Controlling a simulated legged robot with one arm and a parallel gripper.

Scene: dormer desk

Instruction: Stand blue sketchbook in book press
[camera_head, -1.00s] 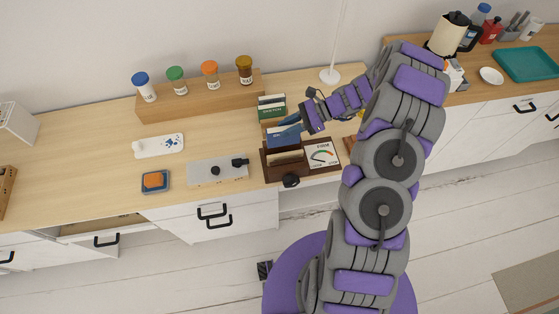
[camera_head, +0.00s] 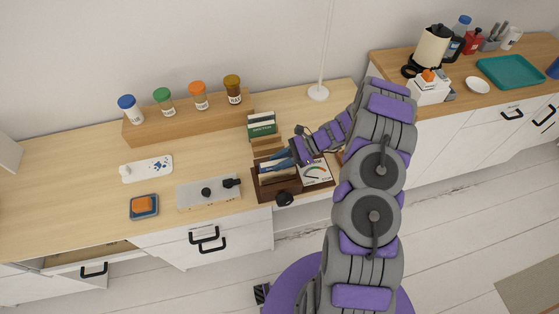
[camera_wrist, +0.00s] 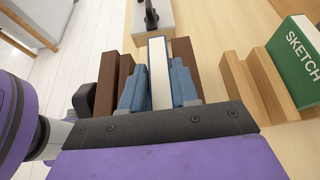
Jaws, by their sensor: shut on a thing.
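The blue sketchbook shows in the wrist view (camera_wrist: 158,72) as a pale page block with thin blue cover edges. It is upright between the two blue finger pads of my gripper (camera_wrist: 159,88), which is shut on it. The dark brown book press (camera_wrist: 186,52) has a wall on each side of the fingers, and the book stands between these walls. In the head view my gripper (camera_head: 277,160) reaches down into the press (camera_head: 262,193); the book is mostly hidden there. I cannot tell whether its lower edge touches the press floor.
A green sketchbook (camera_wrist: 298,62) stands in a wooden holder (camera_wrist: 262,82) beside the press. Jars stand on a wooden riser (camera_head: 190,118) behind.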

